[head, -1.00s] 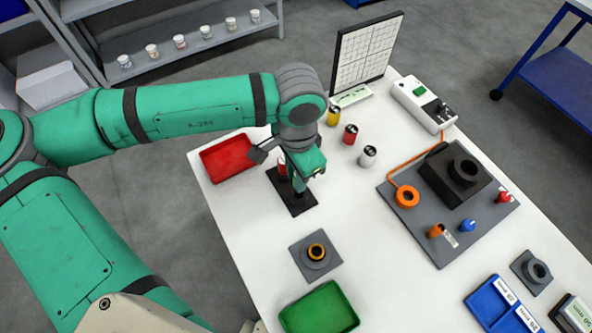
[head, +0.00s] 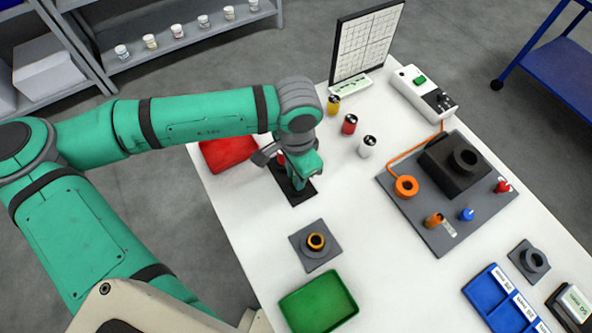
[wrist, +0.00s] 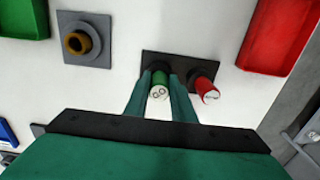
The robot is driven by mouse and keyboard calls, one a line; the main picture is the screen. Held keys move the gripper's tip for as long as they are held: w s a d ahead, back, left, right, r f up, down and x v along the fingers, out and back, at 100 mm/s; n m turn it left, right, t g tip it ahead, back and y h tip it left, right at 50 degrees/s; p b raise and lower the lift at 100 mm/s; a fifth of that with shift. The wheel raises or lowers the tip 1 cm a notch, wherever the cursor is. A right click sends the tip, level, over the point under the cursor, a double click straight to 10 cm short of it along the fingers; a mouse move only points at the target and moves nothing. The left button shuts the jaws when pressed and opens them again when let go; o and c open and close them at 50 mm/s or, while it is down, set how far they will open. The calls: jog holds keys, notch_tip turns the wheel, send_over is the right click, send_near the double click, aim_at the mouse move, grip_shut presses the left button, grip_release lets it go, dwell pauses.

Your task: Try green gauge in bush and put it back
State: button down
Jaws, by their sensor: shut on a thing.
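My gripper (wrist: 160,88) is shut on the green gauge (wrist: 160,80), which stands between the fingers with its pale marked end toward the wrist camera. Its lower end is at the black stand (wrist: 180,60); I cannot tell how deep it sits. In the head view my gripper (head: 300,181) is over the same stand (head: 298,198) and hides the green gauge. The red gauge (wrist: 205,88) stands in the stand beside the fingers. The bush (head: 316,241), a bronze ring on a grey square block, is apart from the gripper and empty; it also shows in the wrist view (wrist: 79,42).
A red tray (head: 225,153) lies behind the stand and a green tray (head: 318,302) in front of the bush. Yellow, red and white cylinders stand toward the back. A grey fixture plate (head: 410,215) and blue bins (head: 500,300) are at the right.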

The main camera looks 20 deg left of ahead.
jog(key=shift+f, duration=0.15)
jog(key=c, duration=1.4)
grip_release()
jog(key=shift+c, duration=0.2)
notch_tip(320, 180, up, 11)
jog(key=shift+f, duration=0.1)
jog(key=shift+w, duration=0.1)
